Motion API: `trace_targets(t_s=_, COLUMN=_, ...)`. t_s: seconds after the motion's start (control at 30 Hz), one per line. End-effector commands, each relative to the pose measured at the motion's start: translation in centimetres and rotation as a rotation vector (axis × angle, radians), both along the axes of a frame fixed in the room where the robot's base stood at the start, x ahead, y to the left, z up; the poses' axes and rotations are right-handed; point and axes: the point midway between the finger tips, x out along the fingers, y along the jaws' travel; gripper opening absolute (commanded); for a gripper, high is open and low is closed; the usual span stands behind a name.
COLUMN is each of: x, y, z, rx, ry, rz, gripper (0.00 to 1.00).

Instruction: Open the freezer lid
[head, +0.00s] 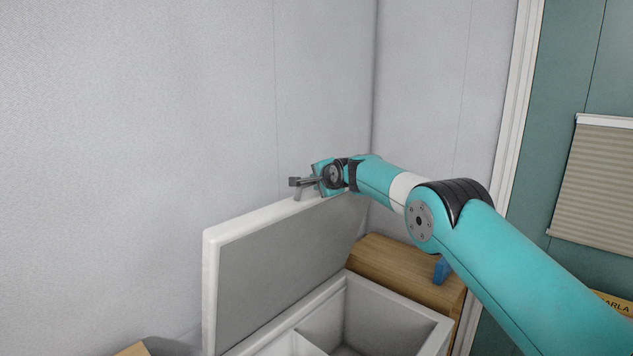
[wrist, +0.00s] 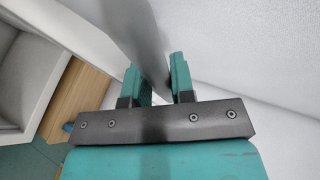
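The freezer lid (head: 285,255) is a grey panel with a white rim. It stands raised, close to upright, at the back of the white freezer (head: 400,310), whose inside is open to view. My gripper (head: 303,188) is at the lid's top edge, towards its far end. In the wrist view the lid (wrist: 145,40) runs between the two teal fingers of my gripper (wrist: 158,82). The fingers are spread apart, with some gap showing by the right finger. Whether the left finger touches the lid is unclear.
Grey walls (head: 180,120) stand close behind the lid and meet in a corner beyond my gripper. A wooden cabinet (head: 400,262) is beside the freezer's far end, with a small blue object (head: 441,270) near it. A window blind (head: 595,180) hangs at the right.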

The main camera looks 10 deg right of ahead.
Motion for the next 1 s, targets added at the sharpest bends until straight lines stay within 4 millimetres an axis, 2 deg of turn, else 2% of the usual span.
trace_targets(t_s=0.03, x=0.0, y=-0.1, z=-0.1, rx=0.000, ry=0.002, rz=-0.002, gripper=0.35)
trace_targets(t_s=0.07, x=0.0, y=-0.1, z=-0.1, rx=0.000, ry=0.002, rz=-0.002, gripper=0.42)
trace_targets(t_s=0.1, x=0.0, y=-0.1, z=-0.1, rx=-0.001, ry=0.002, rz=-0.001, gripper=0.44)
trace_targets(t_s=0.37, x=-0.1, y=0.1, z=-0.2, rx=-0.001, ry=0.002, rz=0.002, gripper=0.44)
trace_targets(t_s=0.57, x=-0.9, y=-0.2, z=0.1, rx=-0.001, ry=0.000, rz=0.003, gripper=0.44)
trace_targets(t_s=0.77, x=-3.3, y=-0.8, z=0.9, rx=0.000, ry=-0.001, rz=0.002, gripper=0.44)
trace_targets(t_s=1.0, x=-7.2, y=-1.9, z=2.7, rx=0.000, ry=-0.002, rz=0.001, gripper=0.44)
